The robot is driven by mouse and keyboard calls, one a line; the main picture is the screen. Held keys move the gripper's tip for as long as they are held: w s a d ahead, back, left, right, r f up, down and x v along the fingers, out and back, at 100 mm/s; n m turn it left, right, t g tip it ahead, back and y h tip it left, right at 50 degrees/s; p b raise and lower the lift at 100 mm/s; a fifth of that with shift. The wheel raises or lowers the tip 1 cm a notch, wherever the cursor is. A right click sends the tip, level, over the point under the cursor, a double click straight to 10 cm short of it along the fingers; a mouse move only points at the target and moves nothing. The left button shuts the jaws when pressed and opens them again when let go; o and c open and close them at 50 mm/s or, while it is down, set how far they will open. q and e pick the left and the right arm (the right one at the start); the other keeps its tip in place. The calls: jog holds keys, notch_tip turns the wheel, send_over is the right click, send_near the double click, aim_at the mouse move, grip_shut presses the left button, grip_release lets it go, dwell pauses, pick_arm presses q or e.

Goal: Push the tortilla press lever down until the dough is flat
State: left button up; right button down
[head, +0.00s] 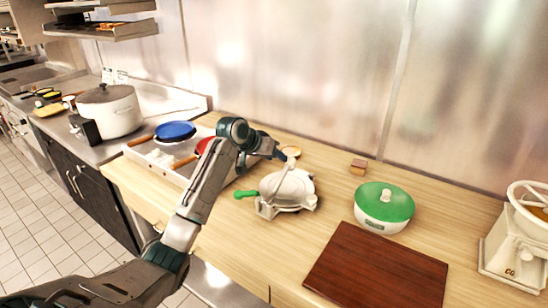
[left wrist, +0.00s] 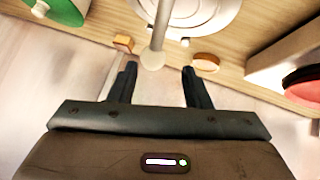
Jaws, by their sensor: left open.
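The pale lever (left wrist: 159,28) ends in a round cream knob (left wrist: 152,61). My left gripper (head: 283,157) is behind the press's upper part. In the left wrist view my left gripper (left wrist: 161,76) is open, with the knob in the gap ahead of the fingertips, nearer the left finger; no contact is clear. No dough is visible. My right gripper is out of view.
A green-lidded pot (head: 384,205) and a brown board (head: 375,268) are right of the press. A small wooden block (head: 358,167) lies near the back wall. A white tray (head: 150,154) with pans is to the left. A grinder (head: 515,250) stands far right.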

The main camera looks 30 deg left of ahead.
pick_arm(q)
jog(key=shift+s+a+f, duration=0.15)
jog(key=shift+a+f, duration=0.15)
jog(key=shift+f, duration=0.05)
jog(key=c, duration=0.3)
jog(key=s+a+t+y+b, duration=0.1)
jog(key=t, duration=0.1)
jog(key=s+a+f+t+y+b, duration=0.1)
jog(key=s+a+t, duration=0.1)
jog(key=shift+s+f+n, duration=0.2)
jog(key=shift+s+n, duration=0.05)
jog(key=shift+n, duration=0.15)
grip_shut()
jog(key=s+d+r+m+t+h+b, duration=0.1)
jog(key=s+d+r+m+t, duration=0.2)
jog(key=s, duration=0.4)
jog(key=n+t+p, duration=0.1)
jog(key=t+p, duration=0.1)
jog(key=p, duration=0.1)
send_over(280, 179)
jog(key=w, duration=0.1)
jog(key=shift+w+a+f+h, duration=0.1)
jog(key=shift+a+f+h, duration=0.05)
jog(key=shift+f, duration=0.5)
jog(key=shift+w+a+f+h, duration=0.1)
jog(key=shift+a+f+h, duration=0.05)
jog(key=shift+f, duration=0.45)
jog(key=shift+w+f, duration=0.25)
jog(key=shift+f, duration=0.2)
jog(key=shift+d, duration=0.1)
